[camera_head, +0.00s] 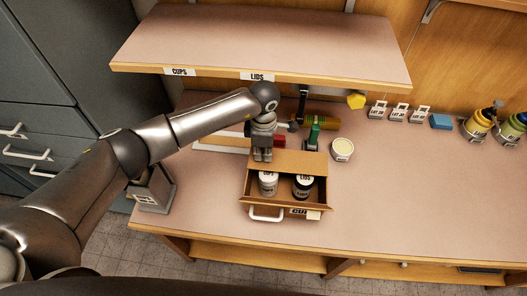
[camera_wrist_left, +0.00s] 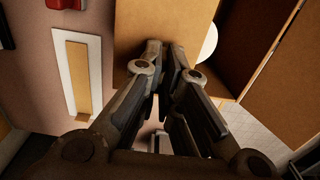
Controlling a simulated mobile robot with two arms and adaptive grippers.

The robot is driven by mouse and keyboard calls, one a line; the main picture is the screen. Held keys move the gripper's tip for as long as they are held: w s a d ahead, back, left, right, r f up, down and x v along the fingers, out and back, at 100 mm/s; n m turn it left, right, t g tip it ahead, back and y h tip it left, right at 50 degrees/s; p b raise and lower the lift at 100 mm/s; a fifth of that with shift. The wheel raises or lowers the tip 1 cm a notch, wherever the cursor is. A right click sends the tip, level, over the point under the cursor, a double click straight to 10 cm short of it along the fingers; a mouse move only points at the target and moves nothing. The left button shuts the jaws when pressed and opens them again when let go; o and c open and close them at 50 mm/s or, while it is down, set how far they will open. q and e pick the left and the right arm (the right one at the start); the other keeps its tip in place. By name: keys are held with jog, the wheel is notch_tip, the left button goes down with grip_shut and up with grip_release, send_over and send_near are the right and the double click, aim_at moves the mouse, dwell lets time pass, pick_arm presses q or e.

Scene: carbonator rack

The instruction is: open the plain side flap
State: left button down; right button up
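A tan box (camera_head: 288,199) stands on the table, its top open toward the front. Two jars, one white-topped (camera_head: 268,182) and one dark (camera_head: 302,186), stand inside it. A plain tan flap (camera_head: 300,162) lies along its back side; it also shows in the left wrist view (camera_wrist_left: 140,22). My left gripper (camera_head: 262,157) points down at the left part of this flap. In the left wrist view its fingers (camera_wrist_left: 166,48) are close together over the flap's edge, with nothing visible between them. Whether they touch the flap is unclear. My right gripper is out of view.
A shelf (camera_head: 260,45) labelled CUPS and LIDS overhangs the table's back. A round pale-topped tub (camera_head: 342,149) stands right of the box. Behind are a green item (camera_head: 314,134) and a red block (camera_head: 279,141). The table's right front (camera_head: 430,200) is clear.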

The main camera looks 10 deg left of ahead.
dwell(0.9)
pick_arm(q)
jog(key=c, duration=1.6)
grip_release()
jog(key=shift+o, duration=0.2)
notch_tip(320, 180, up, 12)
